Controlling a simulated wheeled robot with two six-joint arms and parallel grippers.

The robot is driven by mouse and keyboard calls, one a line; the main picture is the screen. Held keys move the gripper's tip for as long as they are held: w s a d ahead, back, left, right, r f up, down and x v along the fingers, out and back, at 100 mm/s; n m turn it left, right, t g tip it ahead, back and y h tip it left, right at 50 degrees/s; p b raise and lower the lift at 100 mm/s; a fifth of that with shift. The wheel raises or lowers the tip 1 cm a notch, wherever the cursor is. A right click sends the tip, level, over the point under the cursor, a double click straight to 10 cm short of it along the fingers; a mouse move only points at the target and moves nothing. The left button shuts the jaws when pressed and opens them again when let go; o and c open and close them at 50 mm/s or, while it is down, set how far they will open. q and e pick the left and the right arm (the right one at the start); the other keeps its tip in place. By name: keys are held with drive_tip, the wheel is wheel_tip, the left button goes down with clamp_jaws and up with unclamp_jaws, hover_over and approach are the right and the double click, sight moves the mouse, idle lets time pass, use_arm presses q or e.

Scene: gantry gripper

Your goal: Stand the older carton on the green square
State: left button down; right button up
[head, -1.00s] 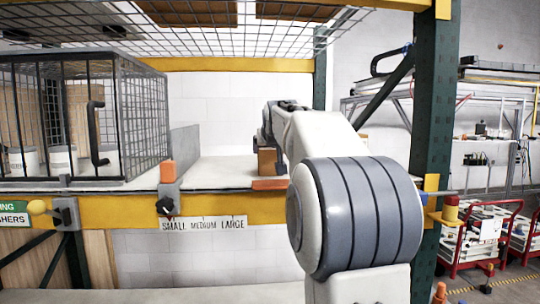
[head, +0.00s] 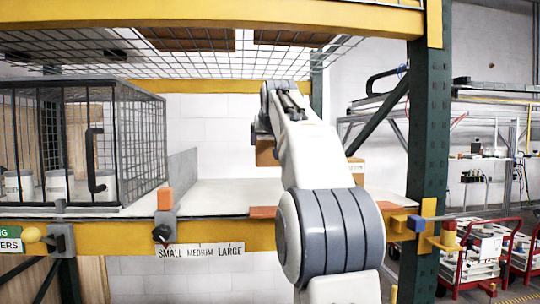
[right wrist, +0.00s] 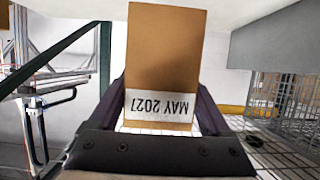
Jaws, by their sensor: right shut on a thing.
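A brown carton (head: 267,153) is held by my right gripper (head: 262,134) above the pale shelf (head: 225,195). In the right wrist view the held carton (right wrist: 166,48) sits between the two dark fingers, with a white label reading "MAY 2027" upside down. A second brown carton (head: 356,170) shows partly behind my right arm, farther right; its label cannot be read. No green square shows; my arm hides part of the shelf. My left gripper is not in view.
A wire cage (head: 125,145) with white tubs stands on the left, beside a grey divider (head: 183,170). A mesh deck (head: 200,62) hangs above. A green upright (head: 424,140) bounds the right. An orange strip (head: 262,212) lies at the shelf's front edge. The shelf's middle is clear.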

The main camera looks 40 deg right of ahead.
drive_tip(key=s+d+r, duration=0.1)
drive_tip(key=s+d, duration=0.5)
drive_tip(key=d, duration=0.3)
drive_tip(key=shift+s+d+f+b, duration=0.15)
drive_tip(key=shift+f+b, duration=0.35)
drive_tip(key=shift+f, duration=1.15)
drive_tip(key=shift+w+d+f+b, duration=0.1)
drive_tip(key=shift+d+f+b, duration=0.3)
drive_tip(key=shift+f, duration=1.25)
drive_tip(key=shift+s+d+f+b, duration=0.1)
drive_tip(key=shift+f+b, duration=0.5)
drive_tip(key=shift+f, duration=1.05)
drive_tip(key=shift+f, duration=0.2)
drive_tip(key=o, duration=1.5)
